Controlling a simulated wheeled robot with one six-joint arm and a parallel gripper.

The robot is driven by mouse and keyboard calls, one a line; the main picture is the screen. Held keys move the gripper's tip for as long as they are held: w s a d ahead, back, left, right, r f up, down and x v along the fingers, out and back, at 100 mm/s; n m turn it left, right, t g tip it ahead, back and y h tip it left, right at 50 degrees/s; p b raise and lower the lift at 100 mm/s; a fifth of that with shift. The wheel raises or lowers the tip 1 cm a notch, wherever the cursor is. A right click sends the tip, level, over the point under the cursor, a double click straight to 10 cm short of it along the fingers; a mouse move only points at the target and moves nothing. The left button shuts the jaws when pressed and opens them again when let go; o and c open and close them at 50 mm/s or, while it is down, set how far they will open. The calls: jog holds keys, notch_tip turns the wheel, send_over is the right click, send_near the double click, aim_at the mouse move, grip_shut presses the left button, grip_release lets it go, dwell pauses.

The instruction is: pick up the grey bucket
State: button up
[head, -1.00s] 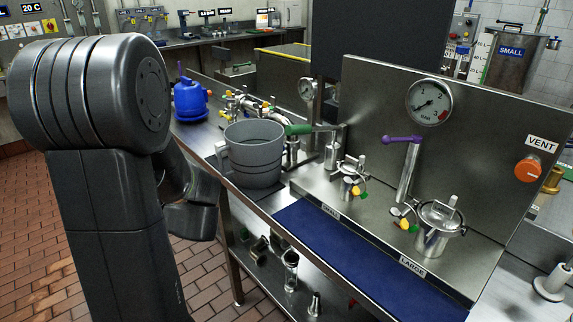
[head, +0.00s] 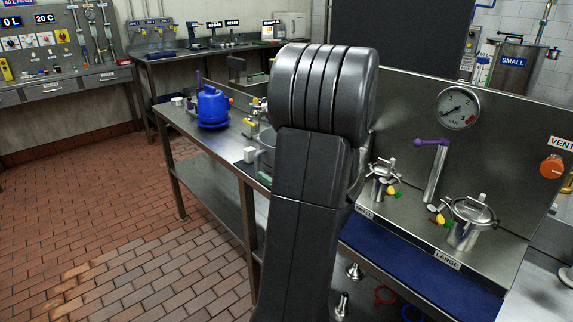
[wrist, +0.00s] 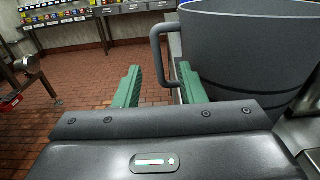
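The grey bucket (wrist: 250,50) fills the upper right of the wrist view, with its side handle (wrist: 156,55) facing left. My gripper (wrist: 160,70) is open, its two green fingers apart. The handle shows between and just beyond the fingertips in the picture; I cannot tell whether they touch it. The bucket wall stands behind the right finger. In the head view my arm hides almost all of the bucket and the gripper.
A blue vessel (head: 212,106) stands on the steel bench left of my arm. To the right is a panel with a pressure gauge (head: 458,108), a purple-handled lever (head: 435,170) and a lidded pot (head: 470,222). The brick floor (head: 120,210) at left is open.

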aim_at(258, 167)
jog(key=x, duration=0.5)
jog(key=shift+a+f, duration=0.2)
jog(key=shift+a, duration=0.05)
grip_shut()
dwell(1.2)
